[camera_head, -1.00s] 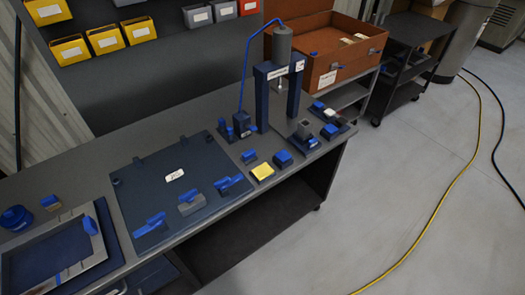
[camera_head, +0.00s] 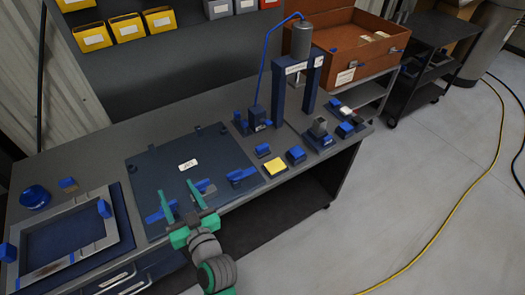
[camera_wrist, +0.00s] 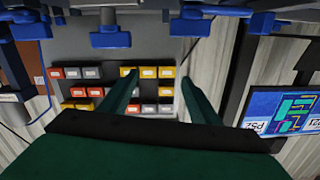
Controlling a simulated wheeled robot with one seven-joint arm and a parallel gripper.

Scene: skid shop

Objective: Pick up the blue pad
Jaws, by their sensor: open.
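Small blue blocks lie on the grey workbench (camera_head: 90,146). One blue block (camera_head: 295,155) is right of a yellow pad (camera_head: 275,170), and a smaller one (camera_head: 262,150) is behind the yellow pad. I cannot tell for sure which is the blue pad. My gripper (camera_head: 178,199) is open and empty, with green fingers over the front of a dark blue plate, left of these blocks. It partly hides blue-handled parts there. In the wrist view my gripper's fingers (camera_wrist: 160,92) are spread apart, with wall bins behind them.
The dark plate (camera_head: 150,165) carries blue-handled parts. A press frame (camera_head: 277,95) stands behind the blocks, with small fixtures to its right. A framed tray (camera_head: 112,237) lies at the left. An orange-brown box (camera_head: 345,75) is at the back right.

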